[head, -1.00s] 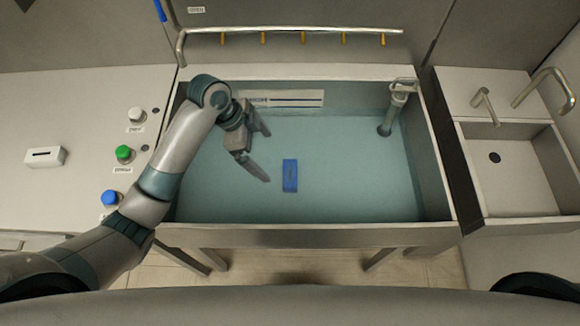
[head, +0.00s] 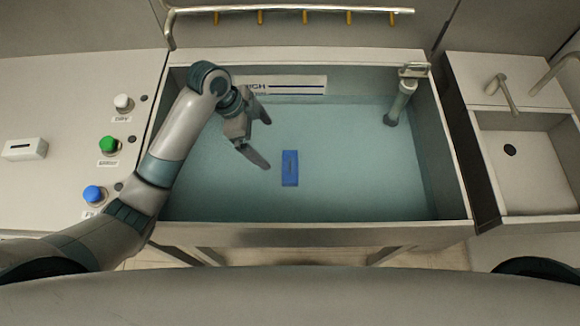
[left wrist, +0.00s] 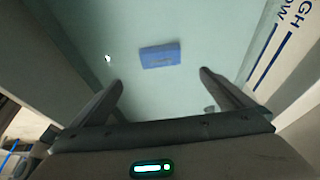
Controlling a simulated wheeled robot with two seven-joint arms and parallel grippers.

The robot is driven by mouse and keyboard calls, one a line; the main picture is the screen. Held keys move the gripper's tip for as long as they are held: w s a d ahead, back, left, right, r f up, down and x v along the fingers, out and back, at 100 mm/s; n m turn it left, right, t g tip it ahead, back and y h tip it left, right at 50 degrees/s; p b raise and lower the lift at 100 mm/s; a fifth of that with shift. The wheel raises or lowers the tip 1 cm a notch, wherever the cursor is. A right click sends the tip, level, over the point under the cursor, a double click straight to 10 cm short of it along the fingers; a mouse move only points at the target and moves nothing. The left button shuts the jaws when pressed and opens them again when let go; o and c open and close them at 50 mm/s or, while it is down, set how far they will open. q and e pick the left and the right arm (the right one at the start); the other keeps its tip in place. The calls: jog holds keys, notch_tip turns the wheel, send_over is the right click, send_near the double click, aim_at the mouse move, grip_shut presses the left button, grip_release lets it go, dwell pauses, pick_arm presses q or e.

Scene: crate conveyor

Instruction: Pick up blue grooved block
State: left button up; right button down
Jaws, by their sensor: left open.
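The blue grooved block (head: 290,169) lies in the middle of the large basin (head: 350,232), with a dark groove on its upper face. My left gripper (head: 268,143) is open and empty, up and to the left of the block in the head view, and apart from it. In the left wrist view the block (left wrist: 160,55) shows beyond the two spread fingertips (left wrist: 160,78), between them and a little farther out. My right gripper is not in view.
A standpipe (head: 400,102) stands in the basin's back right corner. A rail with yellow hooks (head: 305,10) runs behind. A small sink (head: 530,165) is at right. White, green (head: 109,146) and blue buttons and a white slotted block (head: 25,149) are on the left counter.

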pick_arm(q)
jog(key=p, duration=0.3)
send_over(290, 166)
jog(key=a, duration=0.3)
jog(key=f, duration=1)
jog(key=shift+d+f, duration=0.2)
jog(key=shift+f, duration=0.05)
jog(key=shift+d+f, duration=0.15)
jog(key=shift+f, duration=0.25)
jog(key=shift+f, duration=0.1)
jog(key=shift+d+f+p, duration=0.35)
jog(key=shift+f+p, duration=0.05)
jog(key=shift+p, duration=0.1)
jog(key=p+x, duration=0.1)
jog(key=x, duration=0.1)
jog(key=shift+d+f, duration=0.2)
jog(key=shift+f, duration=0.1)
jog(key=shift+d+f, duration=0.2)
jog(key=shift+f, duration=0.45)
